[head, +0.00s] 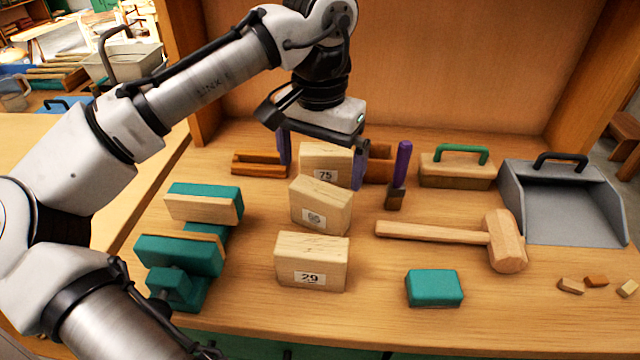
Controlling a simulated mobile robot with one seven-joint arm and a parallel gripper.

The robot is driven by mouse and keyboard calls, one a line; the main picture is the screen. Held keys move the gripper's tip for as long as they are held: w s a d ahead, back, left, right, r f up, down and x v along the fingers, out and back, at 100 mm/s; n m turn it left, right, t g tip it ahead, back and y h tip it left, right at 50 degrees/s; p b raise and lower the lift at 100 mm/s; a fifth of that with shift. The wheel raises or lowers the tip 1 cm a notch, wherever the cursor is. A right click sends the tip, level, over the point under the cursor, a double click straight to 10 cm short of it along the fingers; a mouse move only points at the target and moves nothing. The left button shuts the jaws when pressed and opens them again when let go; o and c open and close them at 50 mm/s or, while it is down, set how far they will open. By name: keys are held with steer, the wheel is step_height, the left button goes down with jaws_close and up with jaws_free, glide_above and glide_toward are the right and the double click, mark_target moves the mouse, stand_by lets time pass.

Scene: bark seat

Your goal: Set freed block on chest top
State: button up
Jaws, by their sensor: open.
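Three pale wooden blocks with number labels stand in a row on the bench: one marked 75 (326,158) at the back, one with a less clear label (320,202) in the middle, and one marked 29 (312,258) in front. My gripper (321,172) is open above the row, with its purple fingers on either side of the block marked 75. I cannot tell whether they touch it. A teal vise with wood-faced jaws (180,252) stands at left, with no block visible between its jaws. I cannot tell which block is the freed one, and no chest is clearly recognisable.
A wooden mallet (440,232), a teal block (434,288), a brush with green handle (457,170) and a grey dustpan (565,205) lie to the right. A purple-handled tool (402,165) is right of the gripper. Small wood pieces (596,281) lie at far right.

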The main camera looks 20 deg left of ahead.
steer(key=shift+r, duration=1.25)
